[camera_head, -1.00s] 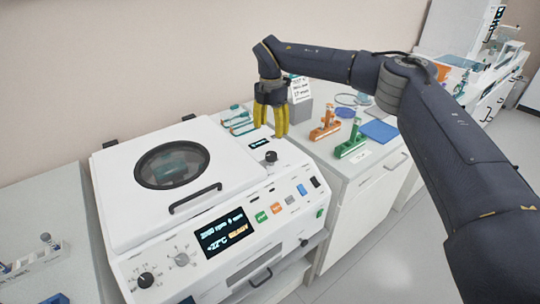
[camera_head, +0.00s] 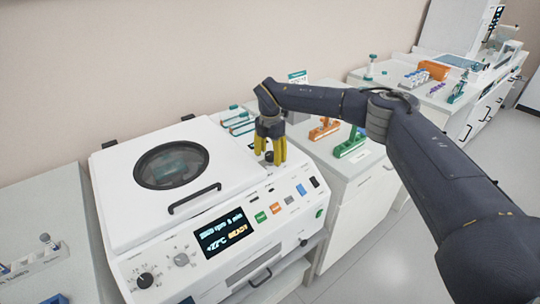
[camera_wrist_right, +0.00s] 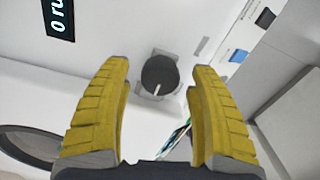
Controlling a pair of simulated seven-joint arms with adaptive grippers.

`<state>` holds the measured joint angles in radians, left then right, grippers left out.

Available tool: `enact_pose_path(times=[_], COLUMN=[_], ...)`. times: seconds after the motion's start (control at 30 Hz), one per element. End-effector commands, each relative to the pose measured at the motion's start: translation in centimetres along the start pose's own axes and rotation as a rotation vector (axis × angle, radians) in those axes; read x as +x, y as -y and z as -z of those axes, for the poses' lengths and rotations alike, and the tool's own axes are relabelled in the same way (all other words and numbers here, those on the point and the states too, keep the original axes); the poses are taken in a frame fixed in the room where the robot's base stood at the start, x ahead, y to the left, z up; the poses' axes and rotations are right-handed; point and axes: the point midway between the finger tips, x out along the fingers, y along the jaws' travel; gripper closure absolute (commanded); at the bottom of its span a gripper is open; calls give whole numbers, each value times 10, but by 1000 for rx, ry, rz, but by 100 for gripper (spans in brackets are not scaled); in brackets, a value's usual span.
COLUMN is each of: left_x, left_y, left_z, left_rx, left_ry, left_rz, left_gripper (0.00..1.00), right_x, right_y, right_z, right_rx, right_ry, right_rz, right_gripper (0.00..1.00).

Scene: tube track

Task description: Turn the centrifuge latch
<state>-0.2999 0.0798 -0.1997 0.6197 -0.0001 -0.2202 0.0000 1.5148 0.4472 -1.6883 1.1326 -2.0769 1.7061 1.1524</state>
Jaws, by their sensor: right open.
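The white centrifuge (camera_head: 126,210) stands on the bench with its lid down and a round dark window (camera_head: 171,165) in it. The latch is a dark round knob (camera_wrist_right: 159,75) with a white pointer line, on a grey base on the centrifuge's top panel. My right gripper (camera_head: 270,160) is over the knob and mostly hides it in the head view. In the right wrist view its yellow fingers (camera_wrist_right: 163,70) are open, one on each side of the knob, with gaps to it. My left gripper is not in view.
The front panel has a lit display (camera_head: 225,232), several coloured buttons and two dials at left. A green rack (camera_head: 350,147) and an orange rack (camera_head: 324,129) stand on the counter to the right. A tube rack (camera_head: 38,260) stands at left.

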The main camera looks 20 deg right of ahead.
Motion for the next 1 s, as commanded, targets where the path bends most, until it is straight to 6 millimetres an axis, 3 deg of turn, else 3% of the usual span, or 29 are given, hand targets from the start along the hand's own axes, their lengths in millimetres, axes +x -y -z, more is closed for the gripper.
enact_pose_path(times=[0.23,0.73,1.0], left_x=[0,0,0], left_y=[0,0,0], left_z=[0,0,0], left_rx=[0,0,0], left_ry=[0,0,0], left_rz=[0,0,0], left_gripper=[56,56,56], right_x=[0,0,0], right_y=[0,0,0], right_z=[0,0,0], right_rx=[0,0,-6], right_ry=[0,0,-1], right_rz=[0,0,0], right_gripper=[38,96,98])
